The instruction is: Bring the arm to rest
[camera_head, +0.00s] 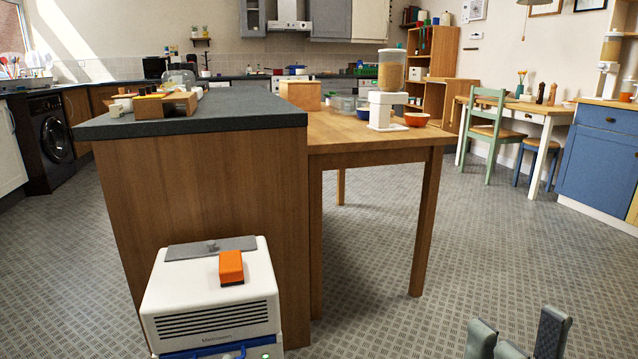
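My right gripper (517,332) shows at the bottom right edge of the head view. Its grey fingertips point up and stand apart with a gap between them. Nothing is seen between the tips. The lower part of the gripper and the rest of the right arm are cut off by the frame's bottom edge. The gripper appears over bare floor, apart from the furniture. My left gripper and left arm are not in view.
A kitchen island with a dark top (222,110) stands ahead, joined to a wooden table (350,130). A dispenser (388,95) and an orange bowl (416,119) stand on the table. A blue cabinet (598,160) is at right. The patterned floor (480,245) between is clear.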

